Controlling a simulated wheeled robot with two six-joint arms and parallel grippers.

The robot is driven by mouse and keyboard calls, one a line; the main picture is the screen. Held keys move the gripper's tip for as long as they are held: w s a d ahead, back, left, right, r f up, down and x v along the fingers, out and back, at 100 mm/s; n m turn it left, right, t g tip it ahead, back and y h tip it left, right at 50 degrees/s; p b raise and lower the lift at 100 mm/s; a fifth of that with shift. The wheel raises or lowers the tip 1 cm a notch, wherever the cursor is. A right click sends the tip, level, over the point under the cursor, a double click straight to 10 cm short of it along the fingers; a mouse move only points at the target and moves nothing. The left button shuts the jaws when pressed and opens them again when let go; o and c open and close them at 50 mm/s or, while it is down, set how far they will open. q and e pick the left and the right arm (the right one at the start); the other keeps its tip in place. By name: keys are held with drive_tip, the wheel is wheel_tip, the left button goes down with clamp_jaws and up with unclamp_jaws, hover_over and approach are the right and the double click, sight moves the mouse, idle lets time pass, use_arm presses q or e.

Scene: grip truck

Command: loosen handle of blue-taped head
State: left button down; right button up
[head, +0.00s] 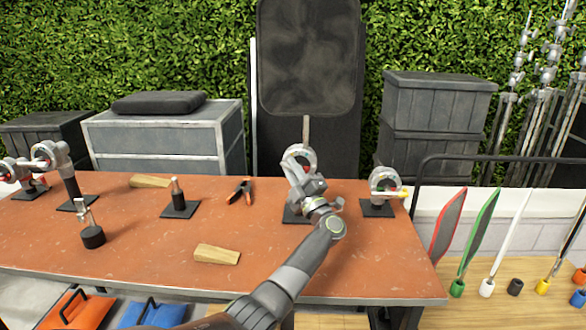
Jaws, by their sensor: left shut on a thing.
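A metal grip head (300,166) stands upright on a dark base plate at the right of the orange-red table (130,242). My left gripper (318,206), its arm reaching up from the bottom, is shut at the lower front of this head. The gripped part looks like the head's handle, but the jaws mostly hide it. Blue tape cannot be made out clearly on this head. A second head (384,182) with a yellow-ended handle stands to its right. My right gripper is not in view.
More heads (50,158) with red parts stand at the far left. Wooden wedges (217,254), an orange-handled clamp (240,192) and small stands (179,200) are spread over the table. A dark rail (480,158) and coloured flags (481,232) are at the right.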

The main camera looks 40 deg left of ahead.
use_arm(q)
drive_tip(key=shift+n+g+h, duration=0.3)
drive_tip(key=shift+n+g, duration=0.6)
drive_tip(key=shift+n, duration=0.4)
drive_tip(key=c, duration=1.8)
unclamp_jaws()
drive_tip(key=o, duration=0.4)
drive_tip(key=shift+w+f, duration=0.2)
drive_tip(key=shift+w, duration=0.05)
drive_tip(key=shift+s, duration=0.1)
